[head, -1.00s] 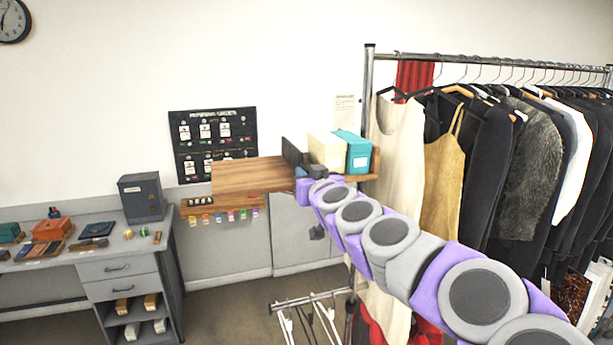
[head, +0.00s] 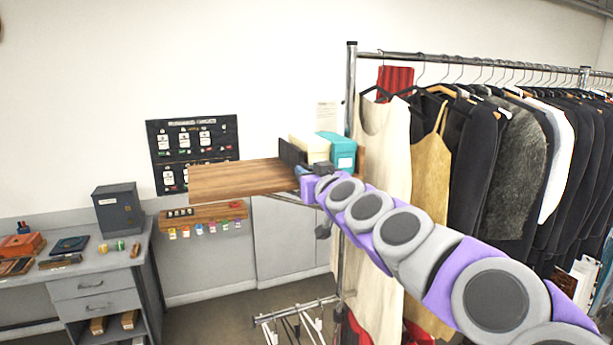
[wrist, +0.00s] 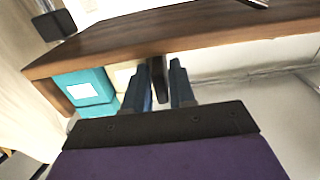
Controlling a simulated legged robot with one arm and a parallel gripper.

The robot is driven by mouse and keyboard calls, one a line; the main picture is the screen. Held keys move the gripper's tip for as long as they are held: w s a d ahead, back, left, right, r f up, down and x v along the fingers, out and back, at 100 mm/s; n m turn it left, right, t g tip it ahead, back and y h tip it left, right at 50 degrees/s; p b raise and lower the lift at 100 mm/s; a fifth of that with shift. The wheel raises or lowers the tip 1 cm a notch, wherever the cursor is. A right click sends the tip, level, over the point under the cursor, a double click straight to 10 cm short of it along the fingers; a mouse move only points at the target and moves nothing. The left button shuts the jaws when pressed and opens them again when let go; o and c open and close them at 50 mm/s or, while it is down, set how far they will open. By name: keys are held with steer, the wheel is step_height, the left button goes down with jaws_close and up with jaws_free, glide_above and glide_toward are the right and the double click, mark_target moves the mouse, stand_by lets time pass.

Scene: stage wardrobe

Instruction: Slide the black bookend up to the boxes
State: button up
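The black bookend (head: 287,153) stands upright on the wooden shelf (head: 235,178), left of the cream box (head: 313,148) and teal box (head: 339,153). In the head view I cannot tell how wide the gap to the cream box is. My gripper (head: 301,171) is at the shelf's front edge by the bookend, partly hiding its lower part. In the wrist view, which looks upside down, my gripper (wrist: 163,88) is open, with the dark bookend (wrist: 158,78) between its blue fingers. The teal box (wrist: 85,88) and cream box (wrist: 122,75) are on the left there.
A key rack (head: 203,215) with coloured tags hangs below the shelf. A clothes rail (head: 470,60) with garments stands close on the right. A grey desk (head: 95,285) with small items is at left. The shelf's left part is bare.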

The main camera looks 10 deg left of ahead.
steer(key=shift+o, duration=1.1)
steer(key=b+v, duration=0.2)
steer(key=v, duration=1.5)
steer(key=shift+b, duration=0.3)
steer(key=shift+d+f, duration=0.15)
